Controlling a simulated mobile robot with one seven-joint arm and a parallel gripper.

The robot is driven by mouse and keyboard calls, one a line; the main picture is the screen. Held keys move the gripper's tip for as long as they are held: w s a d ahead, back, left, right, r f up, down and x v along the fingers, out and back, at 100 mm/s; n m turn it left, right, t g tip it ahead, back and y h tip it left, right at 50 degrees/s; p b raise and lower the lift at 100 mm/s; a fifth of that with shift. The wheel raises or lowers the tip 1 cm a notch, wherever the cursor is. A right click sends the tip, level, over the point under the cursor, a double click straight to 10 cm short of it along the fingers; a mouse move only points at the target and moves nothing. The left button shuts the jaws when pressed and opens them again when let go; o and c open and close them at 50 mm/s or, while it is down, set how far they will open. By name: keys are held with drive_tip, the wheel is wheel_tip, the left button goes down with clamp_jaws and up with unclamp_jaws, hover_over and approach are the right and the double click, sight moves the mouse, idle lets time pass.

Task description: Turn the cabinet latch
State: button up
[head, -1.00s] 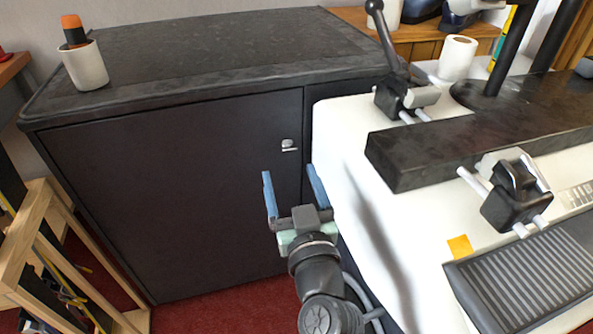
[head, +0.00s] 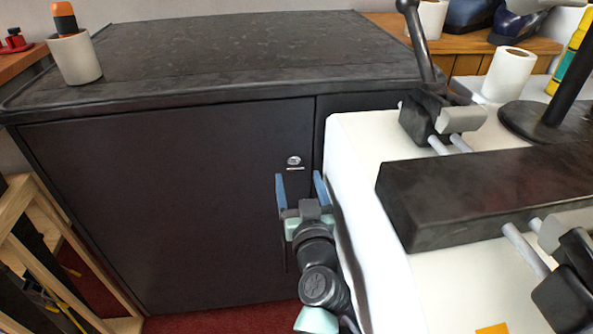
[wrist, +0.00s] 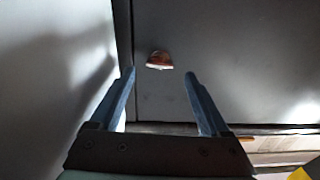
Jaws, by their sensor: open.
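The cabinet latch (head: 294,161) is a small silver fitting near the right edge of the dark cabinet door (head: 170,205). The door looks shut. My gripper (head: 298,180) is open and empty, its two blue fingers pointing toward the door, just below and around the latch in the head view. In the wrist view the latch (wrist: 159,60) shows as a small shiny piece beyond the fingertips of my gripper (wrist: 160,72), roughly centred between them. The fingers appear apart from the latch.
A white machine (head: 360,150) with a dark bar (head: 480,190) stands close to the right of my arm. A cup (head: 75,60) with an orange-topped item sits on the cabinet top (head: 230,55). A wooden rack (head: 50,240) stands at the left. Red floor shows below.

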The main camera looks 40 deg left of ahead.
sight(296, 169)
drive_tip(key=shift+x, duration=2)
clamp_jaws()
